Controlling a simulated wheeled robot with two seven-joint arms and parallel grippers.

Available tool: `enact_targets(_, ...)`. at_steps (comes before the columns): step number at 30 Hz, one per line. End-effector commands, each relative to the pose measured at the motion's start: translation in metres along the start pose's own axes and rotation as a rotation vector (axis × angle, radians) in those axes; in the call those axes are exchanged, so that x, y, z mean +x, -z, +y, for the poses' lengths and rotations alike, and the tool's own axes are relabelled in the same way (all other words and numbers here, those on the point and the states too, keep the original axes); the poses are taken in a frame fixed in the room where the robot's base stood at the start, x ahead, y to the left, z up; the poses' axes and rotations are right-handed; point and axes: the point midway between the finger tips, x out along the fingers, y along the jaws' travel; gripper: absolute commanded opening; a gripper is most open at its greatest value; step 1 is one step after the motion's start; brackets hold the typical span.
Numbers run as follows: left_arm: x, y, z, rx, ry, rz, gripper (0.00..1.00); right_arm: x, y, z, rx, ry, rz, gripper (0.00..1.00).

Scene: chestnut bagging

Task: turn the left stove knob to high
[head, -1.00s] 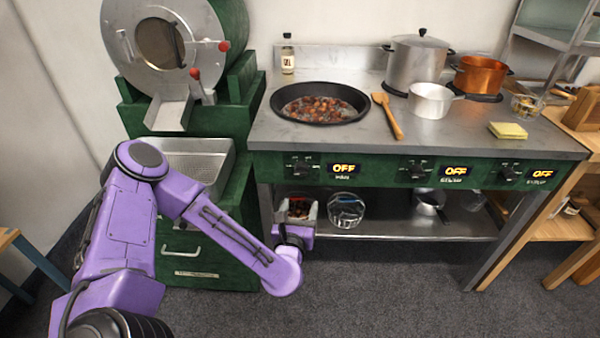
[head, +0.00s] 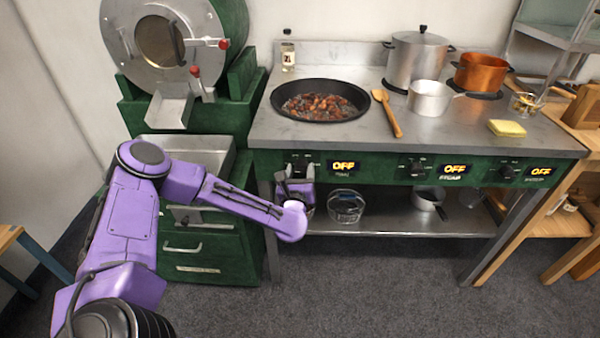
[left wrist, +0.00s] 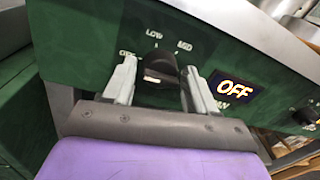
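The left stove knob (head: 301,167) is a dark knob on the green front panel (head: 385,165). My left gripper (head: 297,183) is at the panel, in front of the knob. In the left wrist view its fingers (left wrist: 160,70) are open, one on each side of the knob, with gaps between. My right gripper is not in view.
A wide black pan (head: 275,101) of chestnuts sits above the knob. Two more knobs (head: 416,167) (head: 508,171) with OFF displays are farther right. A lower shelf (head: 390,222) with a glass bowl (head: 346,206) lies below. A green roasting machine (head: 235,130) stands at left.

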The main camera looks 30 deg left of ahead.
Motion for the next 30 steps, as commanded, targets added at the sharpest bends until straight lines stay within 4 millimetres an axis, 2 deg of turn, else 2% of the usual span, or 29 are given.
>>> enact_targets(1, -0.0001, 0.0000, 0.0000, 0.000, 0.000, 0.000, 0.39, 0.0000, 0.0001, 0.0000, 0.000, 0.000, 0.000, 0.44)
enact_targets(3, -0.0001, -0.0001, 0.0001, 0.000, 0.000, 0.000, 0.16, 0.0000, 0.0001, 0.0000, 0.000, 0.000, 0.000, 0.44)
enact_targets(4, -0.0001, 0.0000, 0.0002, 0.000, 0.000, 0.000, 0.14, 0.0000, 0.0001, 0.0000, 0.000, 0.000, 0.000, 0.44)
enact_targets(17, -0.0002, -0.0001, 0.0002, 0.081, -0.002, 0.006, 0.14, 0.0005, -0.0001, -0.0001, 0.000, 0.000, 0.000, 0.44)
enact_targets(30, -0.0002, -0.0011, -0.0008, 0.451, -0.007, 0.032, 0.14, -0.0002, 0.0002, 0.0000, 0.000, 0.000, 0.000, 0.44)
